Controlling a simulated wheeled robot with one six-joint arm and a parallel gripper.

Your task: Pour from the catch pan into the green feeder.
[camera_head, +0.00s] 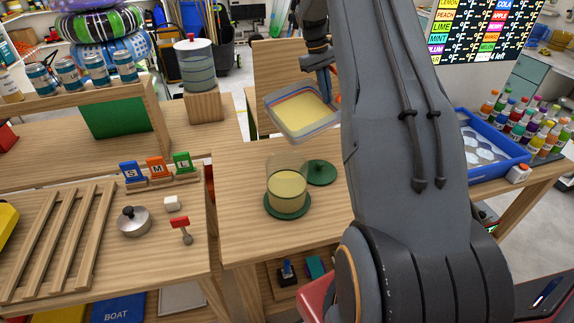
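The catch pan (275,118) is a clear, shallow, square pan with yellow contents. It is in the air above the wooden table, tilted, with its near edge lower. My gripper (329,90) is at the pan's right far side and appears shut on its rim; my arm partly hides the fingertips. The green feeder (287,190) is a clear jar on a green base, standing upright and open at the top, with pale yellow contents in its lower part. It is below and in front of the pan, apart from it. No stream shows between them.
A green lid (320,172) lies right behind the feeder. A blue tray (490,150) and several bottles are at the right. Bare tabletop (240,215) lies left of the feeder.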

